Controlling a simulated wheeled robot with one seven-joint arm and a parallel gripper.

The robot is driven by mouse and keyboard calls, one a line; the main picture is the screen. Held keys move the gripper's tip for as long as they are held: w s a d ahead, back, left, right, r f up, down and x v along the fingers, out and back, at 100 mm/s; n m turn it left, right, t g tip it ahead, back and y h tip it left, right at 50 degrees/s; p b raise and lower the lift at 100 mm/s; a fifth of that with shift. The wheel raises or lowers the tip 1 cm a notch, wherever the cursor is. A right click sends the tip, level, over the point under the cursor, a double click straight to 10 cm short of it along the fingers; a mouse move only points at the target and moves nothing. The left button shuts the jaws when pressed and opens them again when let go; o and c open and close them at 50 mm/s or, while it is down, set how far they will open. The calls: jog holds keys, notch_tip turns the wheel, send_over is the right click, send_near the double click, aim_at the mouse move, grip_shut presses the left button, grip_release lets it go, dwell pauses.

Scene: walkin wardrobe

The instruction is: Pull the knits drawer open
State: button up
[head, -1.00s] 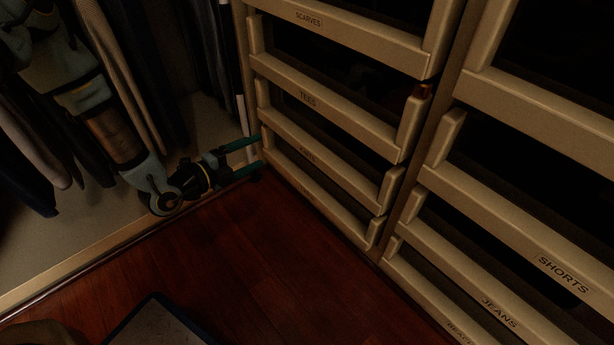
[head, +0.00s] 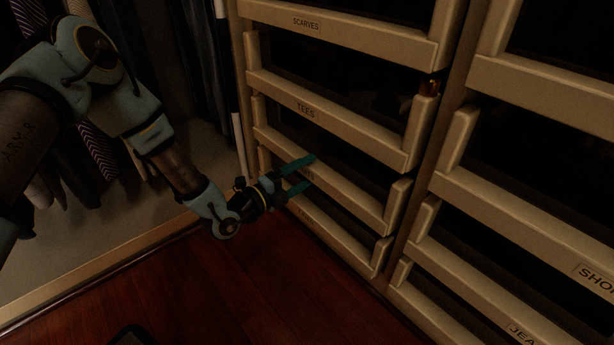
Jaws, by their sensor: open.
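A stack of cream drawers stands ahead, with labels reading SCARVES and TEES on the upper ones. The drawer below TEES (head: 355,197) has a label mostly hidden by my fingers; I cannot read it clearly, so I cannot confirm it is the knits drawer. The lowest visible drawer (head: 345,249) has a label too dim to read. My gripper (head: 311,172) is open, its two teal fingers one above the other at the left part of the drawer below TEES. Its front lip lies between or just behind the fingertips; contact is unclear. No drawer there looks clearly pulled out.
Hanging clothes (head: 100,150) are at the left above a pale floor panel.

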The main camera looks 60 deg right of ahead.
jog(key=shift+s+d, duration=0.1)
jog(key=shift+d, duration=0.3)
grip_shut()
dwell(0.4)
dwell(0.8)
